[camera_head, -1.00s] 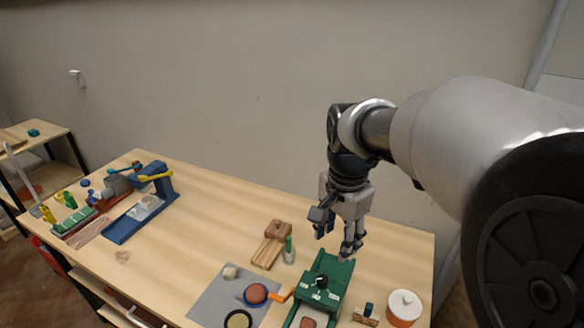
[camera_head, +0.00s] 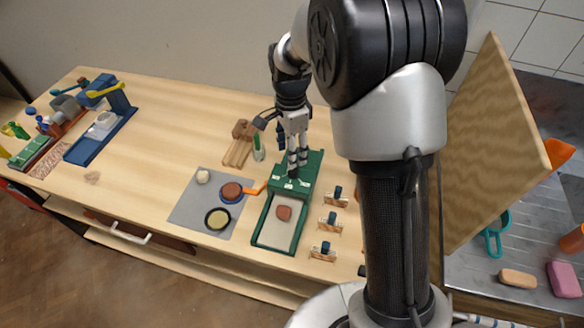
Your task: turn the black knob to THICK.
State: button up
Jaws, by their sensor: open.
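The green press-like device (camera_head: 311,171) stands on the wooden table, with a pale bed holding a reddish-brown clay lump (camera_head: 284,212). The black knob (camera_head: 292,175) sits on the green top among several small white labels, whose words are too small to read. An orange handle (camera_head: 254,189) sticks out on the device's left side. My gripper (camera_head: 283,146) is open and points down over the device. Its lower fingers are at or just above the knob and partly hide it. I cannot tell whether they touch it.
A grey mat (camera_head: 188,211) with round pieces lies left of the device. A wooden block tool (camera_head: 238,152) and a green-topped bottle (camera_head: 258,148) stand behind it. Small wooden stands (camera_head: 331,222) line its right side. A blue device (camera_head: 86,148) is far left; the table between is mostly clear.

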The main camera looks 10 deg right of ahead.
aim_at(293, 172)
notch_tip(293, 172, down, 7)
jog(key=shift+s+r+b, duration=0.1)
jog(key=shift+b, duration=0.55)
jog(key=shift+c, duration=0.6)
jog(key=c, duration=1)
